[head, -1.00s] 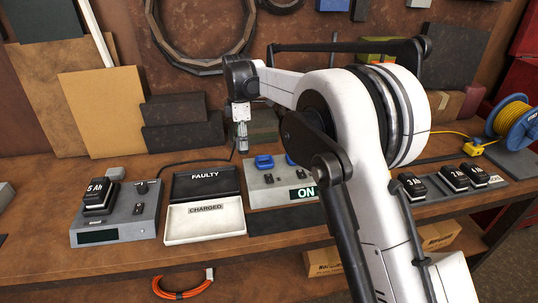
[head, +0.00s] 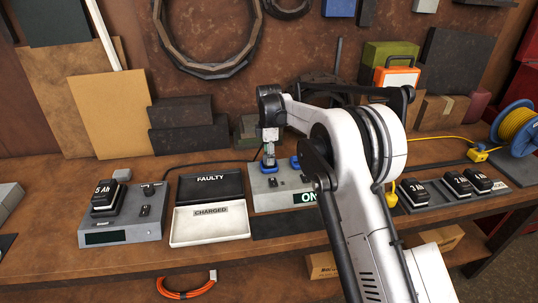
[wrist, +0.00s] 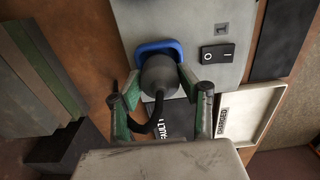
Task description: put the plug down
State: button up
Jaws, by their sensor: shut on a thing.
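The plug (wrist: 160,76) is dark grey and round, with a black cable running from it in the wrist view. My gripper (head: 269,164) is shut on it, one finger on each side. The plug is at a blue ring-shaped socket (wrist: 157,46) on the grey box (head: 256,198), at the box's left side in the head view. A second blue socket (head: 295,162) is to its right, partly behind my arm. The gripper hides most of the plug in the head view, and I cannot tell whether it sits in the socket or only above it.
The box carries a rocker switch (wrist: 218,53) and a lit ON sign (head: 306,197). Left of it are a black-and-white FAULTY/CHARGED tray (head: 210,240) and a charger (head: 122,235) with a battery. More batteries (head: 456,183) stand at the right.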

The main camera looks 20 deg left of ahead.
jog(key=shift+f+b, duration=0.4)
jog(key=o, duration=1.2)
jog(key=shift+r+p, duration=0.45)
jog(key=shift+r, duration=0.05)
notch_tip(320, 180, up, 12)
jog(key=shift+f+b, duration=0.1)
jog(key=shift+b, duration=0.55)
